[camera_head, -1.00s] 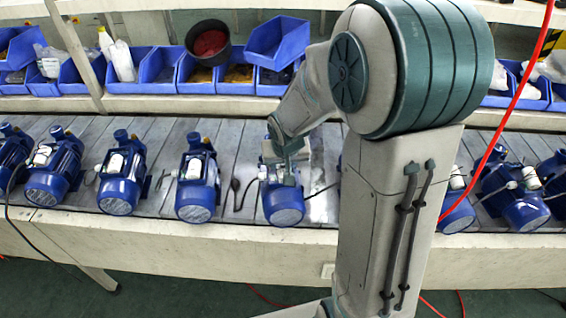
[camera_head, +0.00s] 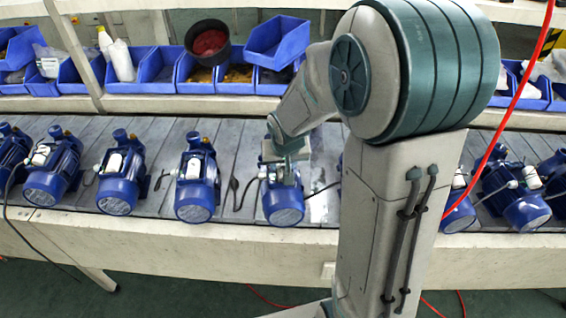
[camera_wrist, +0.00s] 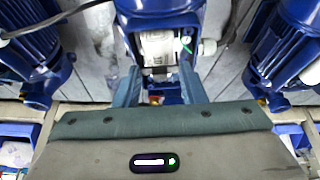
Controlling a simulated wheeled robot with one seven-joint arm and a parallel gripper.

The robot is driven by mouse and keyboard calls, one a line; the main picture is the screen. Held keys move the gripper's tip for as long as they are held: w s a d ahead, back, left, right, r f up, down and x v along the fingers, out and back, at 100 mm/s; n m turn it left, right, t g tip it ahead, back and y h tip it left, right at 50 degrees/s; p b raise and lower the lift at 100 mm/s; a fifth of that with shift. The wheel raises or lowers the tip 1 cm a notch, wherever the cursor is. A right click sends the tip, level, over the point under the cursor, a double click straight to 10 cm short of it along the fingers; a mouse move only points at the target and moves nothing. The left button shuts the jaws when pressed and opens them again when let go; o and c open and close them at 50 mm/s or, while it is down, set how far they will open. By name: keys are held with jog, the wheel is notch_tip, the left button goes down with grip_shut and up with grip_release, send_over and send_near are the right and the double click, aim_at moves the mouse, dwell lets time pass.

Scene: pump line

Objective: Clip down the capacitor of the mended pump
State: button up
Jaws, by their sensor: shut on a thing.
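The mended pump (camera_head: 283,203) is a blue motor pump on the conveyor, below my gripper (camera_head: 285,172). In the wrist view the pump (camera_wrist: 160,6) shows at the top middle. Its capacitor (camera_wrist: 158,47) is a whitish cylinder in the blue housing, with a small green spot beside it. My gripper (camera_wrist: 160,76) has one finger on each side of the capacitor's near end and is shut on it. The exact contact is hard to see, and the clip cannot be made out. In the head view my wrist covers the pump's top.
Several similar blue pumps stand left (camera_head: 197,190) and right (camera_head: 515,195) along the slatted conveyor (camera_head: 235,150). In the wrist view neighbours flank the gripper closely (camera_wrist: 290,45). Dark cables lie between pumps. Blue bins (camera_head: 160,70) line the shelf behind. A red hose (camera_head: 520,85) hangs at the right.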

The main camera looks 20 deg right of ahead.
jog(key=shift+f+b, duration=0.35)
jog(key=shift+b, duration=0.05)
dwell(0.4)
jog(key=o, duration=1)
jog(key=p+v, duration=0.3)
jog(key=v, duration=0.3)
jog(key=shift+p, duration=0.4)
jog(key=shift+r, duration=0.1)
jog(key=v, duration=1.3)
jog(key=shift+s+r+b, duration=0.2)
jog(key=shift+r+b, duration=0.1)
jog(key=shift+b, duration=0.15)
